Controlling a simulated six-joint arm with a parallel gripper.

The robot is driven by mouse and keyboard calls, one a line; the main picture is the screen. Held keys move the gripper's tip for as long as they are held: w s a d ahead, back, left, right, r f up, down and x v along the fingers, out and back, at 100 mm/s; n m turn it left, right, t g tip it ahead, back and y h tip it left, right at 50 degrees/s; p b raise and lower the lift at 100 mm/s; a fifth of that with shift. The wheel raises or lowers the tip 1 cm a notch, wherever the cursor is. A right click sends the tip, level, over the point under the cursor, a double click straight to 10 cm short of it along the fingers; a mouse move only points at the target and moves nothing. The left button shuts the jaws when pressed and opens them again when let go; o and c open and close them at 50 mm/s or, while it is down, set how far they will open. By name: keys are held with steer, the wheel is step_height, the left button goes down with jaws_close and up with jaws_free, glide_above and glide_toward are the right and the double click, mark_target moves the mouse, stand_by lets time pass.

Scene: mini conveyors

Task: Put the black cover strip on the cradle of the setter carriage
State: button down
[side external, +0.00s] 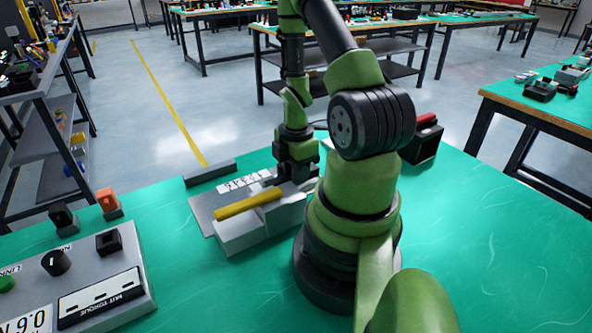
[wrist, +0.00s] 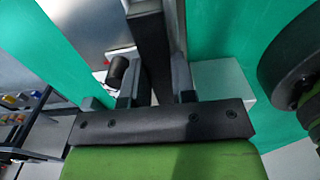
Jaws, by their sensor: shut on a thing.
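My gripper (side external: 297,178) is low over the right end of the pale grey fixture in the side view. In the wrist view its two fingers (wrist: 157,88) are shut on the black cover strip (wrist: 149,35), which runs away from the palm. In the side view the held strip is mostly hidden by the gripper and arm. The fixture's light grey block (side external: 240,236) carries a yellow bar (side external: 248,201). I cannot tell which part is the setter carriage's cradle, or whether the strip touches it.
A dark bar (side external: 210,172) lies behind the grey plate (side external: 205,208) with its row of white pieces (side external: 240,182). A control box (side external: 75,285) stands front left, near orange (side external: 108,200) and black (side external: 62,217) parts. A red-topped black box (side external: 424,140) is behind my arm.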

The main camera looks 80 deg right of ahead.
steer(key=shift+f, duration=0.55)
steer(key=c, duration=0.9)
jaws_free()
steer(key=shift+c, duration=0.2)
step_height(320, 180, up, 13)
steer(key=w+a+r+m+t+h, duration=0.1)
steer(key=w+a+r+m+t, duration=0.15)
steer(key=a+r, duration=0.25)
steer(key=w+a+r+m+t, duration=0.1)
steer(key=w+a+r+m, duration=0.2)
steer(key=a+r, duration=0.15)
steer(key=s+a+r+m+t+y, duration=0.3)
steer(key=a+r+m, duration=0.4)
steer(key=a, duration=0.4)
steer(key=shift+s+t, duration=0.35)
